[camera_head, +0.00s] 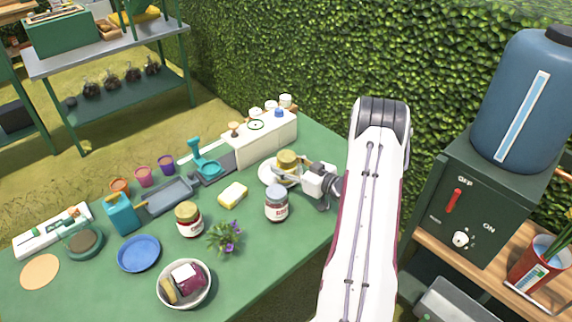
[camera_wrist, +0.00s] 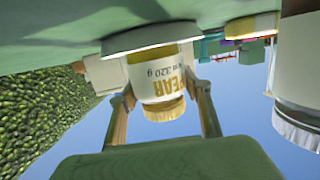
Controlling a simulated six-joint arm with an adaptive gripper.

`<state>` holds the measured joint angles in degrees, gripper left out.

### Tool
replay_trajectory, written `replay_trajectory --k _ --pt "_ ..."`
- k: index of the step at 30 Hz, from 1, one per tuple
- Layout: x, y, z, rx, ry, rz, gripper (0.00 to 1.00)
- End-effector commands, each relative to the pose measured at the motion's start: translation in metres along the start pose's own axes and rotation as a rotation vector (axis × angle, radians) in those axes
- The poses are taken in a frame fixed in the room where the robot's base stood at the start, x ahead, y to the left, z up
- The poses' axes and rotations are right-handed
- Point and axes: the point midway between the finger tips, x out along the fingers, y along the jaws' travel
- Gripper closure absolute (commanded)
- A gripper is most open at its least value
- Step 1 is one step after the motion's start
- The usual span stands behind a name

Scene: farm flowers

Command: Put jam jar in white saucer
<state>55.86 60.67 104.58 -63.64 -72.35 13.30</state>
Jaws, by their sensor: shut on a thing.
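A small jar with a yellow-gold lid (camera_head: 287,158) is at the white saucer (camera_head: 265,174) near the back right of the green table. My gripper (camera_head: 300,174) reaches in from the right and is shut on this jar. In the wrist view, which is upside down, the jar (camera_wrist: 160,72) shows a pale label reading "PEAR" between the two fingers of my gripper (camera_wrist: 163,96). The saucer (camera_wrist: 145,38) is directly under the jar. The jar looks upright and its base seems to meet the saucer; I cannot tell if it rests fully.
A jar with a grey-blue lid (camera_head: 277,204) stands close in front, and a gold-lidded red jar (camera_head: 189,219) farther left. A yellow sponge (camera_head: 233,195), a purple-flowered plant (camera_head: 226,237), a blue plate (camera_head: 139,254) and a filled bowl (camera_head: 160,296) are nearby. A white box (camera_head: 262,140) stands behind the saucer.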

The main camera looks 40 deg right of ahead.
Motion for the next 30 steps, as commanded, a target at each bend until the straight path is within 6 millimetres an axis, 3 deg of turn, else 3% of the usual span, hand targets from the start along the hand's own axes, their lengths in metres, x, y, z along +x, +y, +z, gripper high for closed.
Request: replay_trajectory --k 1,3,16,23,30 --pt "0.001 -0.002 0.011 0.000 -0.015 0.000 0.47" --pt "0.001 -0.002 0.011 -0.001 -0.015 0.000 0.35" --pt "0.001 -0.002 0.009 -0.001 -0.016 0.001 0.35" --pt "-0.001 -0.002 -0.001 -0.001 -0.016 0.001 0.35" --pt "-0.033 -0.001 -0.004 0.002 -0.012 0.003 0.35"
